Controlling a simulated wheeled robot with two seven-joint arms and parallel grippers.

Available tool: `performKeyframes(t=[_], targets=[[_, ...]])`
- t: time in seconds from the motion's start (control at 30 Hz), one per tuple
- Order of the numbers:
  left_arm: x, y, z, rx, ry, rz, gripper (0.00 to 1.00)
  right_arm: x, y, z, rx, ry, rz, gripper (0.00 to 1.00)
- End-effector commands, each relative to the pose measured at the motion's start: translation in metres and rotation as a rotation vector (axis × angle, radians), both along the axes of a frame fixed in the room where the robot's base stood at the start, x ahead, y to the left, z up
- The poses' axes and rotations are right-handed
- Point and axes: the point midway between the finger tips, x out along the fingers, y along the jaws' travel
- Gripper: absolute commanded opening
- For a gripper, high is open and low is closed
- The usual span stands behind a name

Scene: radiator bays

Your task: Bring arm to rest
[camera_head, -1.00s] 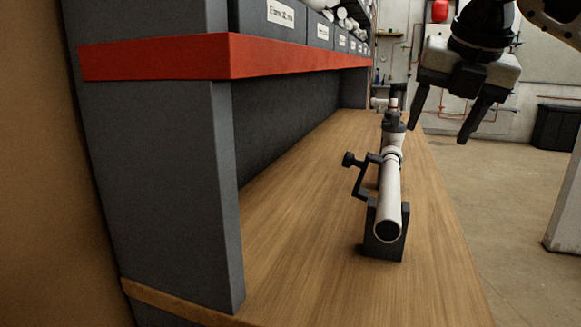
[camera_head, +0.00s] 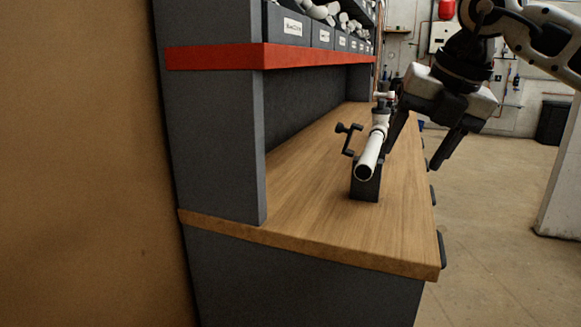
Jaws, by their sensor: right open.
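My right gripper (camera_head: 424,145) comes in from the upper right on my right arm (camera_head: 535,35). Its two dark fingers are spread apart, point down and hold nothing. It hangs at the right edge of the wooden workbench (camera_head: 310,215), in front of the far end of the pipe assembly in this view. The assembly is a white pipe (camera_head: 370,155) with a grey valve-like fitting, lying in a dark block (camera_head: 366,188) on the bench. A dark clamp handle (camera_head: 350,130) sticks out at its left. My left gripper is not in view.
A grey shelf unit with a red edge (camera_head: 215,57) stands over the bench's left side, with labelled bins (camera_head: 287,25) of white pipe parts. A brown wall (camera_head: 80,160) fills the left. Open floor (camera_head: 495,215) lies to the right. A dark bin (camera_head: 553,122) stands farther back.

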Motion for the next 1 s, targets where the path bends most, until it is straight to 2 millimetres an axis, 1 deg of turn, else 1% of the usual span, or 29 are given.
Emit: performKeyframes(t=[0.03,0.1,0.17,0.23,0.27,0.37,0.4,0.47,0.5,0.57,0.6,0.63,0.7,0.77,0.8,0.87,0.9,0.97,1.0], targets=[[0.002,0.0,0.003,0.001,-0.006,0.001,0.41,-0.001,0.012,-0.009,0.028,0.016,0.042,0.58],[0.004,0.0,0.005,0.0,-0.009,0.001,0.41,-0.003,0.03,-0.021,0.076,0.036,0.1,0.58],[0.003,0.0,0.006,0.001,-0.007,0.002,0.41,-0.006,0.047,-0.032,0.123,0.056,0.153,0.58],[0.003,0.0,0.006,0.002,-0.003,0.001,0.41,-0.011,0.069,-0.047,0.191,0.085,0.22,0.58],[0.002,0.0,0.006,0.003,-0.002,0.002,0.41,-0.015,0.079,-0.053,0.228,0.099,0.25,0.58],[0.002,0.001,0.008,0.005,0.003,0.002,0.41,-0.031,0.12,-0.074,0.384,0.153,0.359,0.58],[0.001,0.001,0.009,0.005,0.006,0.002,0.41,-0.041,0.139,-0.082,0.467,0.177,0.404,0.58],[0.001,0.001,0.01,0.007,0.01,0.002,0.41,-0.057,0.167,-0.09,0.617,0.217,0.464,0.58],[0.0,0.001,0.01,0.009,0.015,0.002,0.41,-0.069,0.185,-0.093,0.73,0.244,0.494,0.58],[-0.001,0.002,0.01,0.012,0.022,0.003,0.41,-0.085,0.208,-0.093,0.907,0.278,0.514,0.58],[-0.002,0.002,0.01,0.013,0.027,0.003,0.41,-0.094,0.219,-0.091,1.026,0.297,0.512,0.58],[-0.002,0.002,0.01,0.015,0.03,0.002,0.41,-0.099,0.226,-0.089,1.116,0.309,0.502,0.58],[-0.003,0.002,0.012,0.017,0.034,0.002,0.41,-0.108,0.237,-0.082,1.322,0.333,0.45,0.58],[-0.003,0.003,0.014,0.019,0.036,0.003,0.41,-0.109,0.24,-0.077,1.49,0.346,0.37,0.58],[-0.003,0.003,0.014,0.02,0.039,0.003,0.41,-0.108,0.239,-0.074,1.596,0.352,0.304,0.58],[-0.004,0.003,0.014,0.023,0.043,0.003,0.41,-0.103,0.233,-0.074,1.744,0.358,0.178,0.58],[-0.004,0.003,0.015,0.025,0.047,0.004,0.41,-0.098,0.227,-0.077,1.832,0.359,0.079,0.58],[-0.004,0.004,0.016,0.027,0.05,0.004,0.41,-0.09,0.215,-0.086,1.946,0.358,-0.089,0.58],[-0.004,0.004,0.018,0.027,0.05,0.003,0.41,-0.084,0.205,-0.096,2.008,0.358,-0.215,0.58]])
